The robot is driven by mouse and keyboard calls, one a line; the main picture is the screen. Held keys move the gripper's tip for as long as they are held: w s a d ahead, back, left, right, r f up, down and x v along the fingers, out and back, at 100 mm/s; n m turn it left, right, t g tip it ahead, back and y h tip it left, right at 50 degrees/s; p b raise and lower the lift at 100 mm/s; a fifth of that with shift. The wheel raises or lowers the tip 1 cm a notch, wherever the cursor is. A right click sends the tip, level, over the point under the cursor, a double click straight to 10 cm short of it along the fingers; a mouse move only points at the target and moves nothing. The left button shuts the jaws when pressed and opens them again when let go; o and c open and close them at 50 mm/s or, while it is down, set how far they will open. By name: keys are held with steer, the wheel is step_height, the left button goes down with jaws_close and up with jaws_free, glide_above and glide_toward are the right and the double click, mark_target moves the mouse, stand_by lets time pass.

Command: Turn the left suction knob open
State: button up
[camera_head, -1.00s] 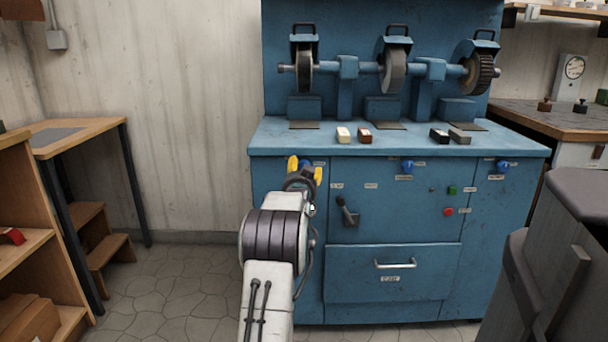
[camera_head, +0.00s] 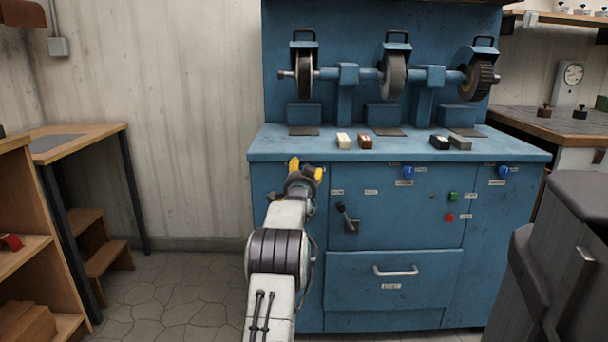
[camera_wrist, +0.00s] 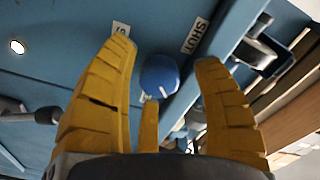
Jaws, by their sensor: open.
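The left suction knob (camera_wrist: 159,76) is round and blue, with a small white mark on its lower edge, and shows in the wrist view between my gripper's yellow fingers. My gripper (camera_wrist: 164,58) is open around the line of the knob; the fingers stand apart from it on both sides. In the head view my gripper (camera_head: 307,170) is at the upper left of the blue cabinet (camera_head: 395,225) and hides this knob.
Two more blue knobs (camera_head: 408,173) and (camera_head: 503,172) are farther right on the cabinet front. A black lever (camera_head: 346,218) sits right of my arm. The worktop (camera_head: 270,144) edge overhangs just above my gripper. Open floor lies to the left.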

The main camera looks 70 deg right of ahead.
steer(key=c, duration=1.2)
steer(key=shift+r+m, duration=0.1)
steer(key=shift+m, duration=2.2)
steer(key=o, duration=1.2)
steer(key=shift+a, duration=0.1)
steer(key=v, duration=1.1)
steer(key=shift+a, duration=0.35)
steer(key=shift+s, duration=0.1)
